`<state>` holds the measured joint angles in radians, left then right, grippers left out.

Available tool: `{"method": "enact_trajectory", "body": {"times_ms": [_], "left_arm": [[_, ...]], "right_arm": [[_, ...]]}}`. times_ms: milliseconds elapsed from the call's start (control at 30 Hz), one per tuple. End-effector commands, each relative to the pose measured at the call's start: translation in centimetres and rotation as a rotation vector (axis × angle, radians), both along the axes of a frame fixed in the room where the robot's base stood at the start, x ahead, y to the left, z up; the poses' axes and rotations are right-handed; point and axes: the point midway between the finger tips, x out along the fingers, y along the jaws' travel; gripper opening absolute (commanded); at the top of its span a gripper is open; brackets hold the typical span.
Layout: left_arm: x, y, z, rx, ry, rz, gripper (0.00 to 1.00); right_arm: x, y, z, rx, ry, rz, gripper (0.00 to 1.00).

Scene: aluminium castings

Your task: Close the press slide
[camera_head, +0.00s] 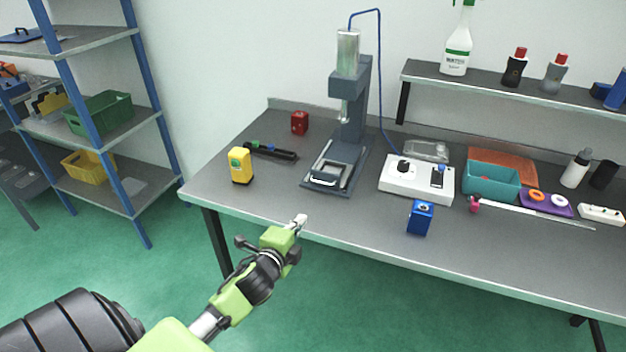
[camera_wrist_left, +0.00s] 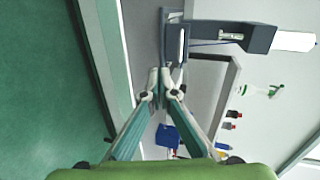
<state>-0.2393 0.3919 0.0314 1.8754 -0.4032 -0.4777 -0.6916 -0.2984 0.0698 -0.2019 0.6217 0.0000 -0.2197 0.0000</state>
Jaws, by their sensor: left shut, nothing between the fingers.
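The grey press (camera_head: 350,120) stands on the table with a metal cylinder on top. Its slide (camera_head: 325,178) lies low on the base, with a pale bar-like handle at its front end. The slide and handle also show in the left wrist view (camera_wrist_left: 180,42), just beyond my fingertips. My left gripper (camera_head: 299,222) is shut and empty at the table's front edge, in front of the slide and a little left of it. I see no contact with the slide. In the left wrist view the fingertips (camera_wrist_left: 160,82) meet. My right gripper is not in view.
The tabletop directly before the slide is clear.

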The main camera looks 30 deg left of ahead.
Motion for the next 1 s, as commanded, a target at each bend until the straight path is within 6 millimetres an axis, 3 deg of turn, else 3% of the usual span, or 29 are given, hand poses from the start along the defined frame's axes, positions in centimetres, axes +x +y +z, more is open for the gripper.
{"method": "enact_trajectory", "body": {"times_ms": [33,100,200,800,1000], "left_arm": [[0.2,-0.1,1.8,0.029,-0.023,-0.009,0.00],[0.4,-0.1,3.2,0.054,-0.042,-0.014,0.00],[1.0,0.1,3.6,0.066,-0.048,-0.016,0.00],[10.5,2.5,1.5,0.059,-0.049,-0.014,0.00],[12.6,3.1,0.9,0.061,-0.047,-0.014,0.00]], "right_arm": [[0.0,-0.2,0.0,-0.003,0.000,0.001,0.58],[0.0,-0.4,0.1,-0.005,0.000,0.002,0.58],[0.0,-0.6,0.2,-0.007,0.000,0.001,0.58],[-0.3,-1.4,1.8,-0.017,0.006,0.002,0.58],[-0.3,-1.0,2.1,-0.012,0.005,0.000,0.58]]}}
